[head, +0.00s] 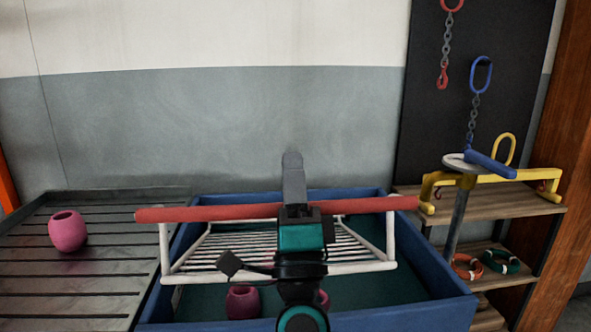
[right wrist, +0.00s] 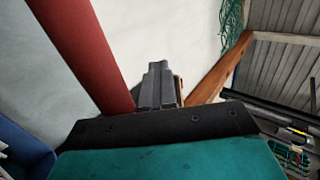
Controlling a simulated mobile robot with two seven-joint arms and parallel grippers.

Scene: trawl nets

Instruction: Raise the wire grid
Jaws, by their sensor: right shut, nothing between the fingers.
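The wire grid is a white rack (head: 345,268) with a long red bar (head: 190,214) along its top. It sits at the blue bin (head: 440,312), with the red bar roughly level across the view. My right gripper (head: 292,163) is shut and empty. It overlaps the middle of the red bar and hides that part, its fingers pointing up past it. In the right wrist view the red bar (right wrist: 85,50) runs close beside the shut fingers (right wrist: 158,85); I cannot tell whether they touch. My left gripper is not in view.
A pink pot (head: 67,231) stands on the slatted grey table (head: 30,270) at left; another pink pot (head: 242,302) is below the grid. At right are a wooden shelf (head: 490,203), a yellow bar (head: 520,177), a grey post (head: 460,215) and hanging chains (head: 472,110).

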